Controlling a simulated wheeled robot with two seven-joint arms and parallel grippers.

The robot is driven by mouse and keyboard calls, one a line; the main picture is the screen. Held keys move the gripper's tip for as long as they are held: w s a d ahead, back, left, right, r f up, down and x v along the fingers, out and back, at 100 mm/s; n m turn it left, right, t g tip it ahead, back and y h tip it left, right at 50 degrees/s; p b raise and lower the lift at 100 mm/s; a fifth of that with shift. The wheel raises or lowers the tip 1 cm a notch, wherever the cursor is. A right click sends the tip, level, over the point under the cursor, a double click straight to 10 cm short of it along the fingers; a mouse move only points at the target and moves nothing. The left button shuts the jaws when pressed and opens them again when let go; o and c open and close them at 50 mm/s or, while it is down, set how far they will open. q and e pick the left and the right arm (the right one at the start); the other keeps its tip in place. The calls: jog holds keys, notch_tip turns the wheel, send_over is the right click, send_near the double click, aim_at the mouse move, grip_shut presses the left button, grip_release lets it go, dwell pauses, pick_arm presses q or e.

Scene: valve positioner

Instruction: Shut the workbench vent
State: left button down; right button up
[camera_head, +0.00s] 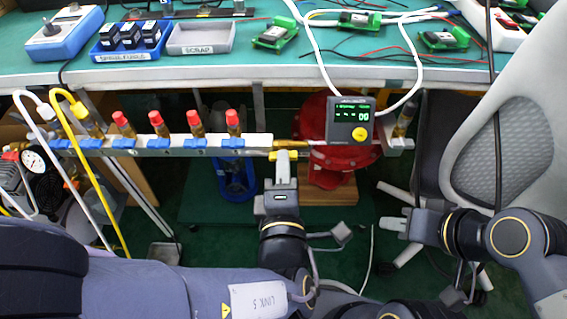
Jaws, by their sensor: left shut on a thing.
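The workbench vent appears to be the brass valve (288,143) at the right part of the rail under the bench, though I see no label. Its yellow handle (298,155) lies crosswise just below the brass body. My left gripper (283,158) reaches up from below and is shut on the yellow handle; its fingers hide part of it. My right gripper (388,223) is away to the lower right, over the floor and touching nothing visible. Its finger gap cannot be made out.
A metal rail (180,152) carries several red-capped brass fittings with blue clamps. A display unit (350,121) hangs right of the valve, before a red round body (345,160). The green bench (240,70) is above. A grey chair (515,130) stands right. Hoses and a gauge (32,161) are left.

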pick_arm(q)
jog(key=n+b, duration=0.1)
jog(key=n, duration=1.6)
jog(key=shift+f+b, duration=0.1)
jog(key=shift+b, duration=0.2)
dwell(0.4)
jog(key=c, duration=1.5)
grip_release()
jog(key=shift+s, duration=0.1)
